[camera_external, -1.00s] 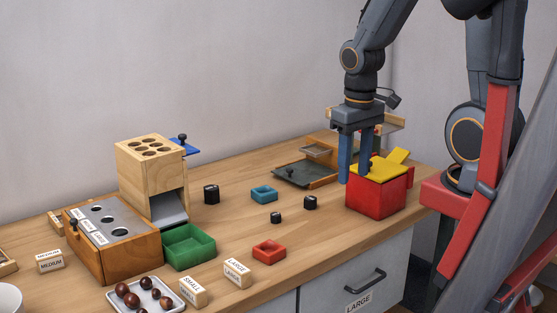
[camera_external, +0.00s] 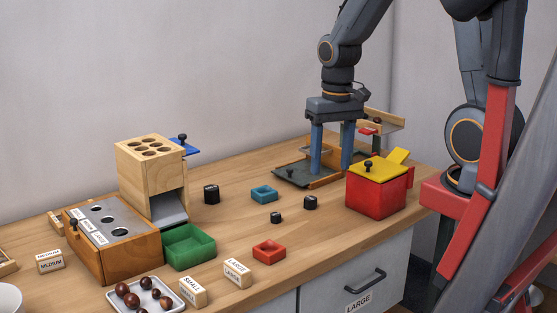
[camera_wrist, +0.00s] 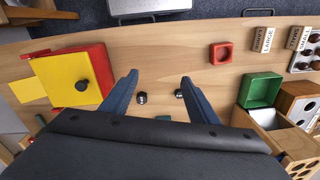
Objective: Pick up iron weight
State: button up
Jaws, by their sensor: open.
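Several black iron weights stand on the wooden table: a larger one (camera_external: 211,194), a medium one (camera_external: 310,202) and a small one (camera_external: 276,217). Two weights show between and beside my fingers in the wrist view, one near the left finger (camera_wrist: 142,97) and one by the right finger (camera_wrist: 179,93). My gripper (camera_external: 331,170) is open and empty, pointing down behind the medium weight, over the dark tray area. Its fingertips also show in the wrist view (camera_wrist: 159,78). The third weight is not seen in the wrist view.
The red box with yellow lid (camera_external: 376,192) stands right of my gripper. A blue tray (camera_external: 264,194), a red tray (camera_external: 268,251) and a green tray (camera_external: 188,247) lie to the left and front. The wooden block with holes (camera_external: 150,170) stands farther left. Bare table surrounds the weights.

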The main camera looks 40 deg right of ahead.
jog(key=w+a+f+m+y, duration=0.15)
jog(key=w+m, duration=0.25)
jog(key=w, duration=0.5)
jog(key=w+a+f+m, duration=0.15)
jog(key=w+m, duration=0.25)
jog(key=w, duration=0.5)
jog(key=m+y, duration=0.3)
jog(key=m, duration=0.4)
send_over(211, 188)
jog(key=d, duration=0.3)
notch_tip(211, 188, down, 6)
jog(key=shift+h, duration=0.25)
jog(key=shift+p+x, duration=0.65)
jog(key=shift+x, duration=3.05)
jog(key=shift+r, duration=0.15)
grip_shut()
